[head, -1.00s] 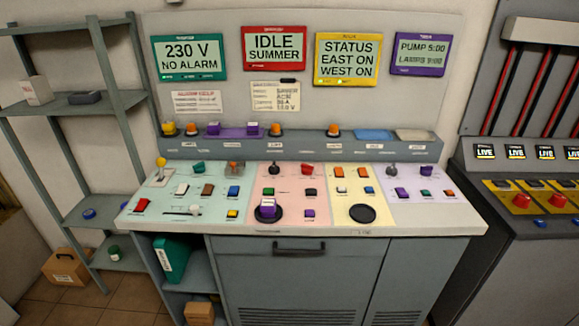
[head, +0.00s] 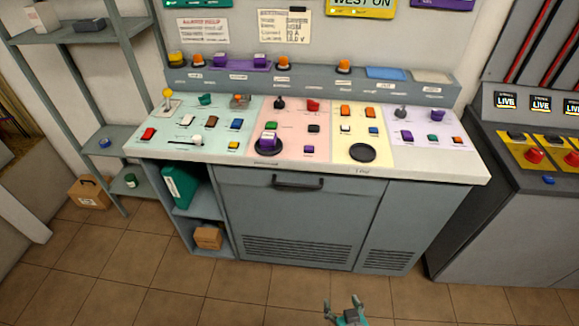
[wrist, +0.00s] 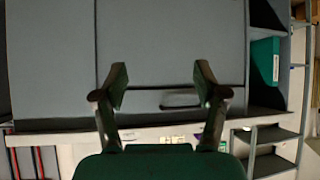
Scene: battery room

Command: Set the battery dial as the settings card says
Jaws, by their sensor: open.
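The settings card (head: 284,27) is a cream sheet on the back panel, with lines of text too small to read surely. The control desk (head: 430,168) carries knobs, buttons and switches on coloured panels. The candidates for the battery dial include a green knob (head: 206,99), a red knob (head: 313,105) and a purple knob (head: 437,115); their labels are too small to tell which it is. My gripper (head: 345,300) is low in front of the desk, open and empty. In the wrist view my gripper (wrist: 160,78) has its fingers apart, facing the cabinet front.
A cabinet door with a dark handle (head: 298,182) is below the desk. A shelf rack (head: 105,140) stands left, with a cardboard box (head: 90,192) on the floor near it. Another console (head: 520,190) with red buttons stands right. The tiled floor (head: 190,285) in front is clear.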

